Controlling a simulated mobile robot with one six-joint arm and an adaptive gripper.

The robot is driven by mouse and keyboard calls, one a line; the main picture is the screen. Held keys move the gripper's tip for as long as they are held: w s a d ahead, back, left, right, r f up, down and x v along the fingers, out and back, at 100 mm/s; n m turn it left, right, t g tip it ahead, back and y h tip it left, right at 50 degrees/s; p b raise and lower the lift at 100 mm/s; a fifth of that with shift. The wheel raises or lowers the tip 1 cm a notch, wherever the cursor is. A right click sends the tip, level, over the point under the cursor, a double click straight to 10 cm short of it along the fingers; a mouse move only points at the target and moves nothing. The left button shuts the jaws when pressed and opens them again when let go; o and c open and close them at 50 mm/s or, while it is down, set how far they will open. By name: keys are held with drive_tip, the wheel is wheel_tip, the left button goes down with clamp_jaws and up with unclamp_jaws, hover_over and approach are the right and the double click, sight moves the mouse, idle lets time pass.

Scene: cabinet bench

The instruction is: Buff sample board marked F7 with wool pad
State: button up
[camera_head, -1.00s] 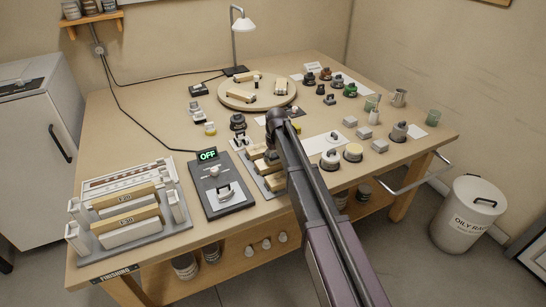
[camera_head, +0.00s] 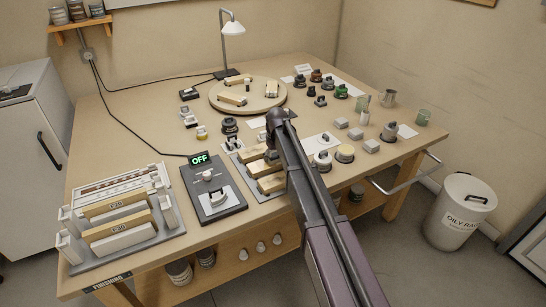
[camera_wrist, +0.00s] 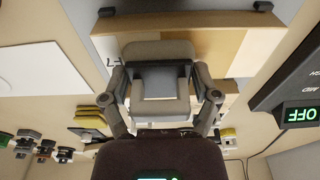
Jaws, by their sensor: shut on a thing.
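My gripper (camera_wrist: 162,82) is shut on the grey handle of a pad (camera_wrist: 158,49) in the wrist view. I take this for the wool pad, though its type is not certain. The pad lies over a two-tone tan sample board (camera_wrist: 246,44); whether they touch is unclear. In the head view, pale boards (camera_head: 270,184) lie in a grey holder at the bench's middle front.
A dark device (camera_head: 215,203) with a display reading OFF stands left of the holder. A rack (camera_head: 165,236) of boards is at the front left. A round turntable (camera_head: 216,99), jars and grey blocks stand farther back and right. A white sheet (camera_wrist: 36,53) lies beside the board.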

sight(264, 163)
drive_tip(key=shift+d, duration=0.1)
drive_tip(key=shift+w+d+f, duration=0.1)
drive_tip(key=shift+w+d, duration=0.35)
drive_tip(key=shift+d, duration=0.3)
drive_tip(key=shift+w+d, duration=0.45)
drive_tip(key=shift+d, duration=0.25)
drive_tip(key=shift+a, duration=0.1)
drive_tip(key=shift+s+a, duration=0.5)
drive_tip(key=shift+a, duration=0.25)
drive_tip(key=shift+s+a, duration=0.5)
drive_tip(key=shift+a, duration=0.25)
drive_tip(key=shift+a, duration=0.1)
drive_tip(key=shift+s+a, duration=0.45)
drive_tip(key=shift+a, duration=0.25)
drive_tip(key=shift+s+a, duration=0.4)
drive_tip(key=shift+a, duration=0.3)
drive_tip(key=shift+a, duration=0.1)
